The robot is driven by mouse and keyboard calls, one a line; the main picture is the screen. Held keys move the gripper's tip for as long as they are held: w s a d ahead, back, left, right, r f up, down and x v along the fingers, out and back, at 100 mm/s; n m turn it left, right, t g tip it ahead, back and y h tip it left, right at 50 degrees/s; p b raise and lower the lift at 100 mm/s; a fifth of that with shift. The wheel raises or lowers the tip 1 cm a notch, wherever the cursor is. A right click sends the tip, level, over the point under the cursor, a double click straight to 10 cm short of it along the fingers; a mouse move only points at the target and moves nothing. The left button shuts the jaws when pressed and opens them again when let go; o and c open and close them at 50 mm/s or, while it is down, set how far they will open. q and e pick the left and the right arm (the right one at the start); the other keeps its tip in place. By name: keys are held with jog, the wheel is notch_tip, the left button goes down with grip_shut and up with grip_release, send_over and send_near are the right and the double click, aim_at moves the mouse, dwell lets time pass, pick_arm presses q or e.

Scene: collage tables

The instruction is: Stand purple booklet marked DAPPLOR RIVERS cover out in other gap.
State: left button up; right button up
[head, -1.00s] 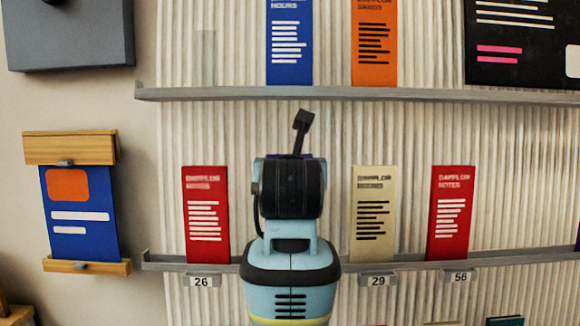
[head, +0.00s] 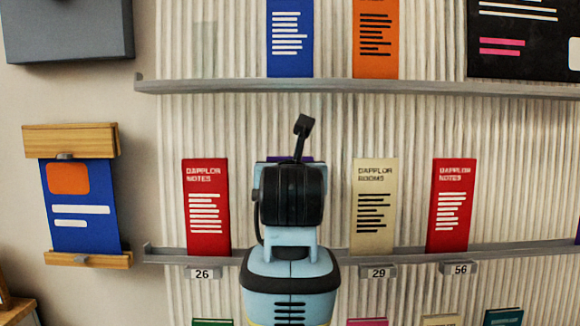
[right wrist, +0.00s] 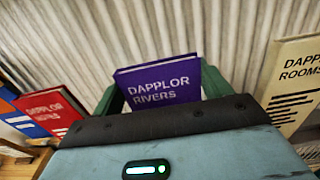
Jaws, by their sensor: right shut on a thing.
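The purple booklet marked DAPPLOR RIVERS (right wrist: 160,82) is upright with its cover facing the right wrist camera. My right gripper (right wrist: 172,92) is shut on it, a green finger at each side. In the head view my right arm hides most of the booklet; only a purple sliver (head: 305,159) shows. The arm is in front of the lower rail (head: 225,257), between a red DAPPLOR NOTES booklet (head: 206,205) and a cream DAPPLOR ROOMS booklet (head: 374,205). I cannot tell whether the purple booklet touches the rail. My left gripper is not in view.
Another red NOTES booklet (head: 452,204) stands right of the cream one. The upper rail (head: 430,88) holds a blue booklet (head: 290,40) and an orange booklet (head: 376,40). A blue card (head: 82,215) hangs left. Booklet tops show along the bottom edge.

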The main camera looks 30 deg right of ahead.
dwell(0.3)
jog(key=o, duration=1.3)
jog(key=shift+f, duration=0.1)
jog(key=shift+o, duration=0.2)
